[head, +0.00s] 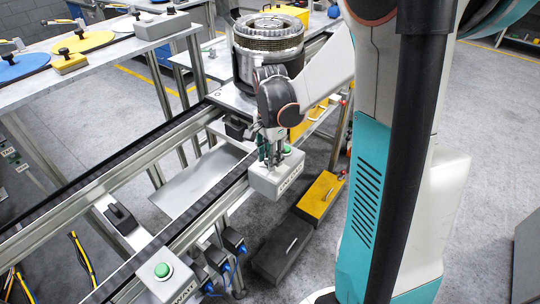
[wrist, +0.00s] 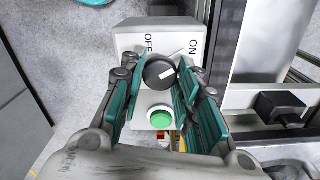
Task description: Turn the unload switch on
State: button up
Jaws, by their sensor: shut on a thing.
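The unload switch is a black round knob (wrist: 157,70) with a white mark, on a light grey box that also carries a green button (wrist: 160,118). "OFF" is printed at the upper left of the knob and "ON" at the upper right. The white mark points to the right and slightly up, on the ON side. My gripper (wrist: 155,82) has its teal fingers closed on both sides of the knob. In the head view my gripper (head: 271,155) comes down on the grey box (head: 275,181) from above and hides the knob.
The box sits at the conveyor rail (head: 175,235). A second grey box with a green button (head: 163,270) is nearer, at lower left. A yellow case (head: 321,194) and a dark case (head: 281,247) lie on the floor. A clutch stack (head: 268,50) stands behind my gripper.

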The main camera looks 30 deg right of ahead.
dwell(0.3)
jog(key=o, duration=1.1)
notch_tip(320, 180, up, 12)
jog(key=shift+r, duration=0.1)
dwell(0.4)
